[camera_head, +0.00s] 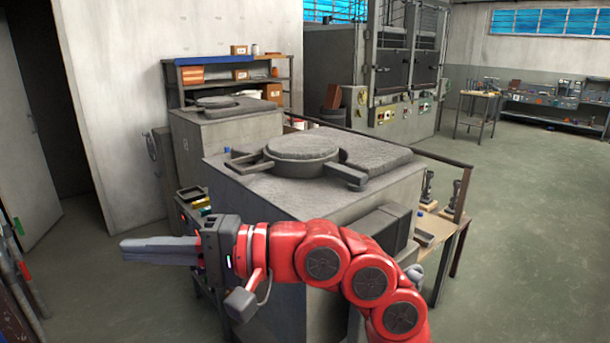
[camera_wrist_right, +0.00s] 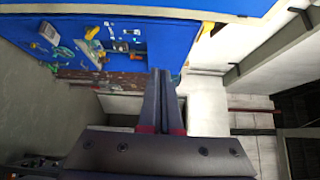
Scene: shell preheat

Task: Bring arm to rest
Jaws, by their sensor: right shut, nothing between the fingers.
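My right arm is red and reaches in from the lower right of the head view, bent at several joints. Its gripper (camera_head: 158,249) points left, in front of the near grey furnace block. The gripper is shut and empty; in the right wrist view its two fingers (camera_wrist_right: 160,100) lie together with nothing between them. The near furnace (camera_head: 250,205) has a round lid (camera_head: 302,149) on top and stands behind the arm. My left gripper is not in view.
A second, smaller furnace (camera_head: 232,135) stands farther back on the left, by a shelf with boxes (camera_head: 280,85). A doorway opens at far left. Open green floor (camera_head: 530,200) lies to the right. The wrist view shows a blue panel with tools (camera_wrist_right: 130,40).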

